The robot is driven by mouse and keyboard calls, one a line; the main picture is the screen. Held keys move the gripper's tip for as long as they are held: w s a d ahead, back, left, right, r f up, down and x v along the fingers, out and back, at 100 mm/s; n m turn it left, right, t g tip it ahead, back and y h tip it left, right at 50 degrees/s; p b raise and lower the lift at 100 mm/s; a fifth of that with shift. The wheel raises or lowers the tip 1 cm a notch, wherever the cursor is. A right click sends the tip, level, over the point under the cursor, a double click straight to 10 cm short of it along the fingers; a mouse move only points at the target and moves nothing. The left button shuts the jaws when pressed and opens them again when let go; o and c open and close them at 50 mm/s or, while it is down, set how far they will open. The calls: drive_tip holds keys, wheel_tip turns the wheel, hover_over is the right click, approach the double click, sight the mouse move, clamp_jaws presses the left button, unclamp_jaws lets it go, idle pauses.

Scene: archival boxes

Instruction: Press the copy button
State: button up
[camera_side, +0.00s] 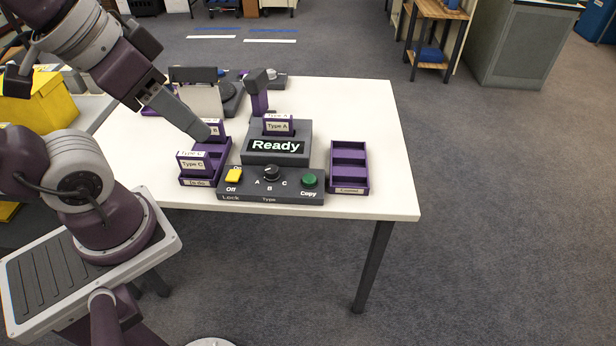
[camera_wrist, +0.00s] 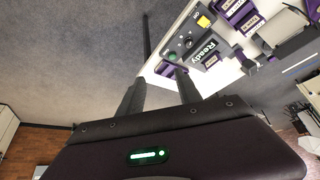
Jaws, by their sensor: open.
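The green copy button (camera_side: 309,181) sits at the right end of a dark control panel (camera_side: 250,196), labelled Copy. It also shows in the wrist view (camera_wrist: 172,57), beyond my fingertips. The panel carries a black type knob (camera_side: 271,173) marked A, B, C and a yellow lock switch (camera_side: 233,175). Behind it a display (camera_side: 276,146) reads "Ready", and a box labelled Type A (camera_side: 278,126) stands in the machine. My gripper (camera_side: 206,136) is above the left purple tray, left of the button and not touching it. In the wrist view its two fingers are apart and empty.
The left purple tray (camera_side: 204,182) holds boxes labelled Type C (camera_side: 192,164) and, partly hidden by my gripper, Type B (camera_side: 214,130). An empty purple tray (camera_side: 348,174) stands right of the panel. The white table (camera_side: 385,140) is clear at the right.

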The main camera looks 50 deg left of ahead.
drive_tip(key=shift+c, duration=1.3)
drive_tip(key=w+n, duration=0.2)
drive_tip(key=w+r+n+g, duration=0.1)
drive_tip(key=w+n, duration=0.3)
drive_tip(key=shift+w+a+r+g, duration=0.2)
drive_tip(key=shift+w+g, duration=0.1)
drive_tip(key=shift+w, duration=0.1)
clamp_jaws()
drive_tip(key=w+a+f+n+g, duration=0.2)
drive_tip(key=w+f+n, duration=0.6)
drive_tip(key=w+n, duration=0.2)
drive_tip(key=w+a+f+n+g, duration=0.2)
drive_tip(key=w+f+n+g, duration=0.1)
drive_tip(key=w+f+n, duration=0.6)
drive_tip(key=shift+w+a+f+n, duration=0.25)
drive_tip(key=shift+w+a+n, duration=0.05)
drive_tip(key=shift+w+n, duration=0.7)
